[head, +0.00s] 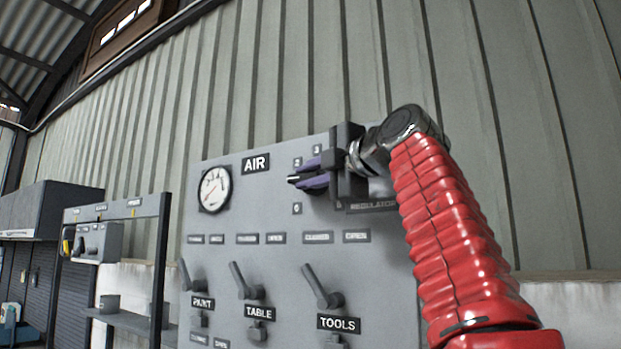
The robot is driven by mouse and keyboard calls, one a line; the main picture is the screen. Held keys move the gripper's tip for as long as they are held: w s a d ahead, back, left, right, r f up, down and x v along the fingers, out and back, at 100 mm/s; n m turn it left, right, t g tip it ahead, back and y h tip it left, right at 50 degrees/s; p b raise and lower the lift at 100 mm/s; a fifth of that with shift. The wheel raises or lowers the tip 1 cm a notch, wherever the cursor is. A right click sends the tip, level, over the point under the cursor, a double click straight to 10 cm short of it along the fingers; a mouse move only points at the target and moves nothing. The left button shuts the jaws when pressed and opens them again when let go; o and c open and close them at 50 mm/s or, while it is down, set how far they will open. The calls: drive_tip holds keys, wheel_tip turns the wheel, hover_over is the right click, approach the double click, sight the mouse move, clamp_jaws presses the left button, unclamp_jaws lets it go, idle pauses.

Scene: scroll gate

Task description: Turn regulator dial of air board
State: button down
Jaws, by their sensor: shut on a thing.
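The grey air board (232,270) stands in front of me, with an AIR label at its top. The regulator dial (296,179) is at its upper right, a small dark knob with a white mark pointing left. My gripper (313,173) reaches it from the right and is shut on it, with purple-tinted fingers above and below the knob. The gripper hides most of the dial and some of the numbers around it. The REGULATOR label (373,205) shows below, partly behind my red-sleeved arm.
A round pressure gauge (214,190) is at the board's upper left. Three lever valves stick out below, marked PAINT, TABLE and TOOLS (322,290). A dark-framed rack (165,245) stands to the left. A ribbed wall is behind the board.

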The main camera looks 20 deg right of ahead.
drive_tip(key=shift+w+a+f, duration=0.1)
drive_tip(key=shift+w+f, duration=0.05)
drive_tip(key=shift+f, duration=0.1)
idle(0.3)
drive_tip(key=c, duration=1.9)
unclamp_jaws()
drive_tip(key=shift+o, duration=1.1)
drive_tip(key=shift+r, duration=0.1)
drive_tip(key=s+d, duration=0.2)
drive_tip(key=s, duration=1.1)
drive_tip(key=shift+s+d, duration=0.3)
